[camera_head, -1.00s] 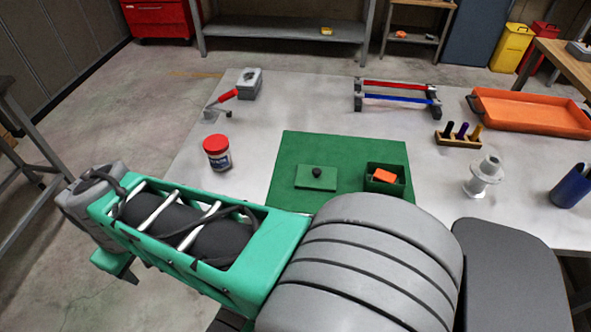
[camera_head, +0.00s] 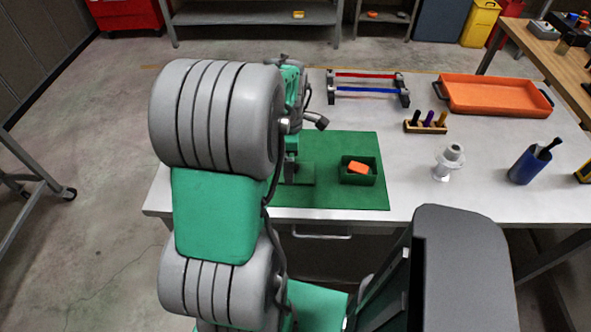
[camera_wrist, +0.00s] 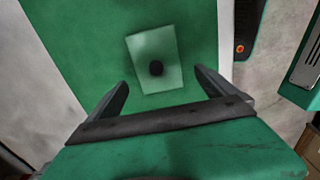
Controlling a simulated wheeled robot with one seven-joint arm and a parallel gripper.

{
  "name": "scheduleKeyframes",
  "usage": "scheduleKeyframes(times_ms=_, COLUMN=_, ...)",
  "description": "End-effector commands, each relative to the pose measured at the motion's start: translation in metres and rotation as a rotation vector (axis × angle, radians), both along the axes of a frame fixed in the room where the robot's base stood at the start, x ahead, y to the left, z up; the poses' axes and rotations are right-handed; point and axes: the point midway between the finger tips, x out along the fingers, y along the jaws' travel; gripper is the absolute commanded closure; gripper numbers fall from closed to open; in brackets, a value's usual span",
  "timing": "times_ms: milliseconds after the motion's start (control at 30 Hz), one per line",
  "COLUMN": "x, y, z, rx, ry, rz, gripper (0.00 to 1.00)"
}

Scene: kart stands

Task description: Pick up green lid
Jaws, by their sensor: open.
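The green lid (camera_wrist: 153,50) is a flat rectangle with a dark round knob (camera_wrist: 156,68) at its middle. It lies on the green mat (camera_head: 345,143), beside the green box (camera_head: 358,180). In the head view my arm hides much of the lid, and only its right part (camera_head: 306,173) shows. In the wrist view my gripper (camera_wrist: 160,88) is open, with one finger on each side of the lid's near end. The knob lies between the fingers in the picture, and nothing is held. My gripper also shows in the head view above the lid, partly hidden by my arm.
An orange block (camera_head: 359,168) is in the green box.

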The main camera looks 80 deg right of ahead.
Motion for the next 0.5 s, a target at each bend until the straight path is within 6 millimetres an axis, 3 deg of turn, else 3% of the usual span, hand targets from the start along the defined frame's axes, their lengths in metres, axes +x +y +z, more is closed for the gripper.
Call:
scheduleKeyframes(times_ms=200, x=-0.003, y=-0.003, z=-0.033, rx=0.002, ry=0.001, rz=-0.001, gripper=0.04)
scheduleKeyframes(times_ms=400, x=-0.002, y=-0.003, z=-0.035, rx=0.0, ry=0.001, rz=-0.001, gripper=0.04)
scheduleKeyframes(times_ms=500, x=-0.002, y=-0.003, z=-0.035, rx=0.0, ry=0.001, rz=-0.001, gripper=0.1)
